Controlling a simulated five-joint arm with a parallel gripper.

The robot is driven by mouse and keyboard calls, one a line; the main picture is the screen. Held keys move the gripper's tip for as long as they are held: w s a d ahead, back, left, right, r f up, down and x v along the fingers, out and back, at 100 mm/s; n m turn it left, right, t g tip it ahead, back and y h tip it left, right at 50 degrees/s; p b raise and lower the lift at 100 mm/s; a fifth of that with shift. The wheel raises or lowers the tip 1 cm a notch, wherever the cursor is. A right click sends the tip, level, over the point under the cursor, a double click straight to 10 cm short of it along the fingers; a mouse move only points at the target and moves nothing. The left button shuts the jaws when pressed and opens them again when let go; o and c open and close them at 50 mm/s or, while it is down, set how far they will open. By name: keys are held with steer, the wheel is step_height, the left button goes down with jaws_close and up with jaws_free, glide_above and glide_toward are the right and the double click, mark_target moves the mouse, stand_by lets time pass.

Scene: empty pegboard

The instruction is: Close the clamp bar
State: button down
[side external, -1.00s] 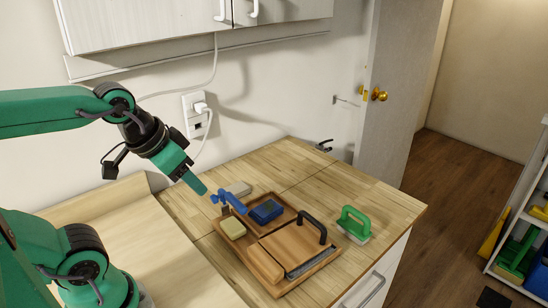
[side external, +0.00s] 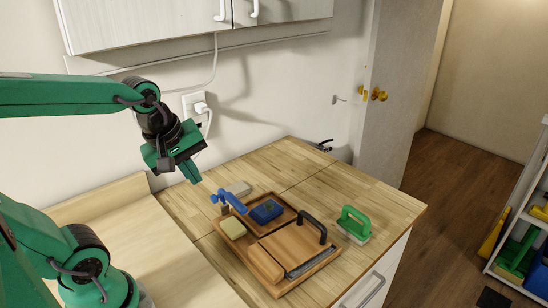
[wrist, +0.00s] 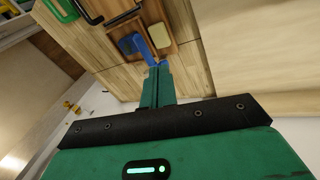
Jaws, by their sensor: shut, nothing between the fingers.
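A dark bar (side external: 313,224), which looks like the clamp bar, stands raised like an arch over the right end of a wooden board (side external: 290,243) in a wooden tray (side external: 283,291). A dark grey strip (side external: 313,264) runs along the board's front right edge. A dark bar end also shows at the top of the wrist view (wrist: 88,12). My gripper (side external: 195,180) is shut and empty, pointing down in the air beyond the tray's far left corner, well apart from the bar. Its shut fingers show in the wrist view (wrist: 157,75).
The tray also holds a blue block (side external: 265,211), a blue handled tool (side external: 230,202) and a yellow sponge (side external: 232,228). A green-handled brush (side external: 354,224) stands right of the tray. A pale block (side external: 238,188) lies behind it. The counter's back right is mostly clear.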

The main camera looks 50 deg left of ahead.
steer(key=w+a+f+n+g, duration=0.2)
steer(key=a+n, duration=0.3)
steer(key=n, duration=1.5)
steer(key=shift+w+f, duration=0.15)
steer(key=shift+f, duration=0.55)
steer(key=shift+a+f, duration=0.1)
steer(key=shift+f, duration=0.05)
steer(key=shift+w+d+f, duration=0.1)
steer(key=shift+w+f, duration=0.9)
steer(key=shift+f, duration=0.6)
steer(key=shift+w+d+f, duration=0.1)
steer(key=shift+w+f, duration=0.95)
steer(key=shift+f, duration=0.55)
steer(key=shift+w+f, duration=1)
steer(key=shift+f, duration=0.6)
steer(key=shift+w+r+g+h, duration=0.1)
steer(key=shift+w+g+h, duration=0.15)
steer(key=shift+g, duration=0.45)
steer(key=shift+w+r+g+h, duration=0.15)
steer(key=shift+w+g, duration=0.15)
steer(key=shift+g, duration=0.4)
